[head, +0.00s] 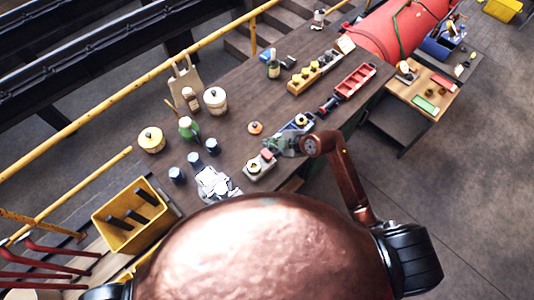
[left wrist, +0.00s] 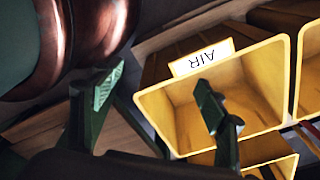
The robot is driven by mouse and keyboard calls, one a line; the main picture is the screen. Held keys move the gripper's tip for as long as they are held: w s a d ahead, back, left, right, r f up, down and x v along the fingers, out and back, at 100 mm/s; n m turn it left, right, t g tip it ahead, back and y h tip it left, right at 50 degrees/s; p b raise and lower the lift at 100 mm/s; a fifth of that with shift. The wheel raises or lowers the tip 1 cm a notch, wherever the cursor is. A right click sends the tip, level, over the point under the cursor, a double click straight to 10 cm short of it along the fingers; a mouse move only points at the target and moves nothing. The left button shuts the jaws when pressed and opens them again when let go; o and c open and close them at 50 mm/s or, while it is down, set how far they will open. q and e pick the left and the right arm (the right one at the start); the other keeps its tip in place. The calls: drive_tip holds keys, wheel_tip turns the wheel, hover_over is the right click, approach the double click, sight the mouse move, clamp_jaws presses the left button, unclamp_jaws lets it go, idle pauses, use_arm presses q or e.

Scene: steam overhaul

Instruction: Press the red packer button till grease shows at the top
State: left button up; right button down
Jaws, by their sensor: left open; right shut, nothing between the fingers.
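A small pale block (head: 259,165) lies near the bench's front edge with a reddish cap (head: 268,155) on its far side; it may be the packer with its red button, but it is too small to be sure. My right gripper (head: 280,146) is shut and empty, right beside the reddish cap; I cannot tell whether it touches. No grease can be made out. My left gripper (left wrist: 160,80) is open and empty in the left wrist view, in front of a yellow bin (left wrist: 187,115) labelled AIR. It is hidden in the head view.
The dark bench (head: 232,130) holds a green bottle (head: 188,129), a white pot (head: 215,100), a yellow-lidded pot (head: 151,140), a wooden tray (head: 304,80) and a red tray (head: 355,82). A yellow bin (head: 118,235) stands at left. Open floor lies to the right.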

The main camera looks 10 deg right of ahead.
sight(268, 155)
use_arm(q)
drive_tip(key=w+f+b, duration=0.5)
use_arm(e)
drive_tip(key=f, duration=0.1)
drive_tip(key=w+f, duration=0.1)
drive_tip(key=f, duration=0.3)
drive_tip(key=shift+w, duration=0.4)
wheel_tip(268, 155, down, 4)
drive_tip(key=b, duration=0.3)
drive_tip(key=shift+w+r, duration=0.15)
drive_tip(key=shift+s+f, duration=0.25)
drive_tip(key=shift+f, duration=0.1)
drive_tip(key=shift+w, duration=0.1)
use_arm(q)
drive_tip(key=shift+s+f, duration=0.9)
drive_tip(key=shift+s, duration=0.2)
drive_tip(key=shift+s+f, duration=0.85)
drive_tip(key=shift+s, duration=0.2)
drive_tip(key=shift+w+r, duration=0.1)
drive_tip(key=shift+w, duration=0.1)
use_arm(e)
drive_tip(key=shift+f, duration=0.2)
